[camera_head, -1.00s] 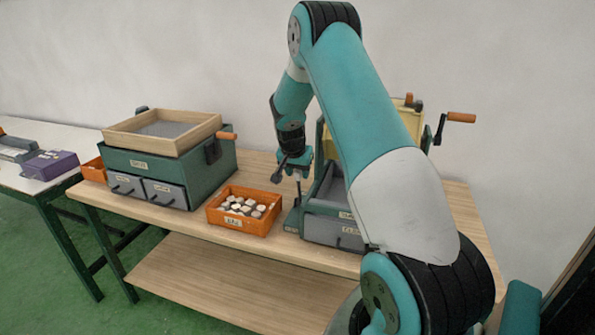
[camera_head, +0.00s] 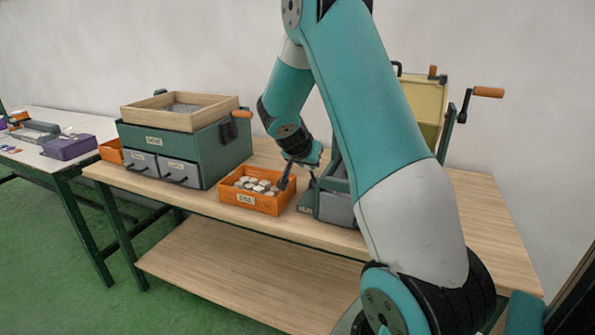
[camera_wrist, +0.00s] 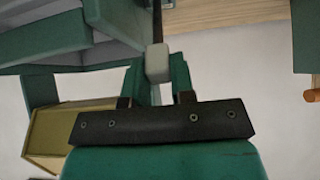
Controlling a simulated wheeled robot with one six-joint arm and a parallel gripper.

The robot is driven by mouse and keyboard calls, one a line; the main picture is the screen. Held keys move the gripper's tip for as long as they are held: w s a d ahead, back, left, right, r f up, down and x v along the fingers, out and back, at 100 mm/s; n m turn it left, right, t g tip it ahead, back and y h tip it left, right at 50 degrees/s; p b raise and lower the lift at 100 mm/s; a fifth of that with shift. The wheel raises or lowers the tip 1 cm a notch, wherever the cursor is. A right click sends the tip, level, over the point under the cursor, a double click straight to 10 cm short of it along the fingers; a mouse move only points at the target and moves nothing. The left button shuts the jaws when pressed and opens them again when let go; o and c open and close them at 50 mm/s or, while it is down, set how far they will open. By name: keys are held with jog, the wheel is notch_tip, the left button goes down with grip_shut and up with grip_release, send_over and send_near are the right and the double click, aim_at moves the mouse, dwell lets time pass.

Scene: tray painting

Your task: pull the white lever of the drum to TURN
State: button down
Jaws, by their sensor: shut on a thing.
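The drum is a cream-yellow box (camera_head: 424,105) on a dark green stand, with a crank handle (camera_head: 488,92) at its right; my arm hides much of it. My gripper (camera_head: 301,172) is low at the left of the stand, near the orange bin. In the wrist view my gripper (camera_wrist: 157,80) is shut on the white lever, with its pale knob (camera_wrist: 157,62) between the two green fingers. A thin dark rod runs up from the knob. The lever is too small in the head view to read its position, and no TURN mark is legible.
An orange bin (camera_head: 246,201) with several pale pieces stands just left of my gripper. A green box (camera_head: 224,152) with grey drawers and a wooden tray (camera_head: 126,107) is farther left. The table front (camera_head: 290,232) is clear. A white table (camera_head: 28,152) is at the left.

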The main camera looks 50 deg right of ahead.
jog(key=shift+s+a+f, duration=0.1)
jog(key=shift+a+f, duration=0.05)
jog(key=c, duration=1)
grip_release()
jog(key=shift+o, duration=0.2)
jog(key=v, duration=1.7)
jog(key=shift+a+b, duration=0.2)
jog(key=shift+b, duration=0.15)
jog(key=shift+s, duration=0.1)
